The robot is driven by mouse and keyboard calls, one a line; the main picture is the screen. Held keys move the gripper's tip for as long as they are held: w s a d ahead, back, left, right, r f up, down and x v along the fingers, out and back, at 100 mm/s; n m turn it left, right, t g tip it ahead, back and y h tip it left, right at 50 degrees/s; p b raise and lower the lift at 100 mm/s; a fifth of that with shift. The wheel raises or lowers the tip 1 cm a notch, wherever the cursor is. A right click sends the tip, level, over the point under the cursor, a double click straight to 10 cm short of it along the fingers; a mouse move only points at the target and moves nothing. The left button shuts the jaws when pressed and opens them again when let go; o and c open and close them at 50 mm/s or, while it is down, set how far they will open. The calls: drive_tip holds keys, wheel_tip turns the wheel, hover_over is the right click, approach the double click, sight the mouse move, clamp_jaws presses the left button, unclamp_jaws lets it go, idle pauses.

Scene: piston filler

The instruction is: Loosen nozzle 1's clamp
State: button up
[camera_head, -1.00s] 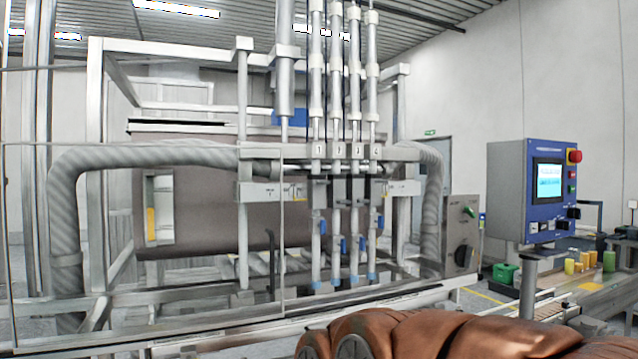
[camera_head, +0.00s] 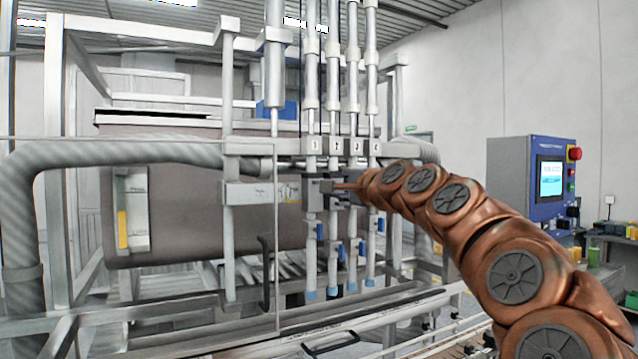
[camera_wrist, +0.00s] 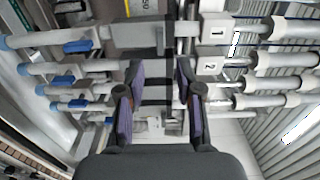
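Nozzle 1 (camera_head: 311,225) is the leftmost of the upright tubes, under the plate marked 1 (camera_head: 314,146). In the wrist view, nozzle 1 (camera_wrist: 135,34) runs across the top, beside its 1 label (camera_wrist: 217,32). A dark band across it, apparently its clamp (camera_wrist: 171,36), lies beyond my fingertips. My gripper (camera_head: 324,187) is at clamp height in front of the nozzles and partly hides them. In the wrist view my gripper (camera_wrist: 160,80) is open, with two purple-padded fingers apart and nothing clearly held. Contact with the clamp cannot be told.
Nozzle 2 (camera_wrist: 85,69) and other parallel tubes with blue handles (camera_wrist: 62,80) lie close by. A grey frame rail (camera_head: 262,193) and large hose (camera_head: 120,155) stand left. A blue control panel (camera_head: 550,180) stands right.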

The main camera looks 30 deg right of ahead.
drive_tip(key=w+p, duration=0.2)
drive_tip(key=w, duration=0.5)
drive_tip(key=shift+w+d, duration=0.25)
drive_tip(key=shift+w, duration=0.05)
clamp_jaws()
idle(0.4)
